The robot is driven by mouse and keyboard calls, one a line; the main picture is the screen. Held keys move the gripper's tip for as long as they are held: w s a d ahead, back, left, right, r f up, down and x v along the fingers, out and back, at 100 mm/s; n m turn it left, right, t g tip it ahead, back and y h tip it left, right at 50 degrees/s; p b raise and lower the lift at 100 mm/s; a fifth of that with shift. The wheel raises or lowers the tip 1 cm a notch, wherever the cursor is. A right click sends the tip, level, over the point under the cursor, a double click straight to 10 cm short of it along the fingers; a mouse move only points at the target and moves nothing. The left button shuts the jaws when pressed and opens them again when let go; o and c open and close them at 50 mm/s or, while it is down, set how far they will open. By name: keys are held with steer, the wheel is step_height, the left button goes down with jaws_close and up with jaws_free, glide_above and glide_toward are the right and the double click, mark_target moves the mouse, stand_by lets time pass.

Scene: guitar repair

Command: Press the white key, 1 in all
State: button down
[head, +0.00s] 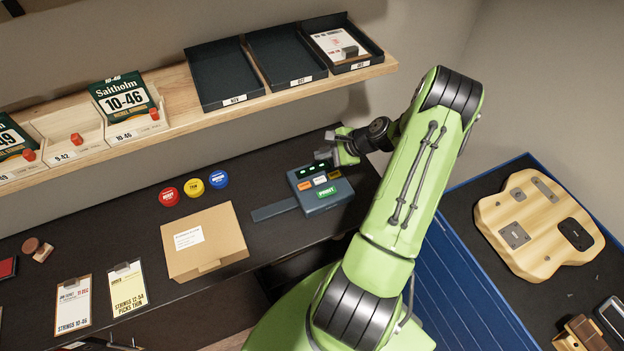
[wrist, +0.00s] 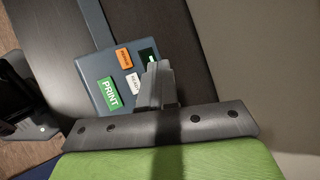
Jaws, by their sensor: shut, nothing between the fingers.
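The label printer (head: 322,200) is a dark blue-grey box on the bench. Its top has a small white key (head: 319,180) between two orange keys, with a green PRINT key (head: 326,193) in front. In the wrist view the white key (wrist: 133,83) lies just left of my fingers, beside one orange key (wrist: 124,58) and the PRINT key (wrist: 110,92). My gripper (head: 323,155) is over the back edge of the printer in the head view. In the wrist view my gripper (wrist: 155,68) is shut and empty, hiding part of the printer top. I cannot tell its height.
Red, yellow and blue round buttons (head: 193,187) stand left of the printer. A cardboard box (head: 204,242) lies in front of them. A wooden shelf (head: 190,100) with dark trays runs above the bench. A guitar body (head: 540,222) lies on the right.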

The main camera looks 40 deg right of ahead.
mark_target(322, 181)
step_height(322, 181, down, 9)
steer(key=b, duration=0.7)
stand_by(1.8)
steer(key=shift+f, duration=0.35)
steer(key=shift+f+b, duration=0.45)
steer(key=shift+b, duration=0.05)
stand_by(0.4)
steer(key=shift+r, duration=0.1)
steer(key=shift+r+p, duration=0.65)
steer(key=shift+r, duration=0.15)
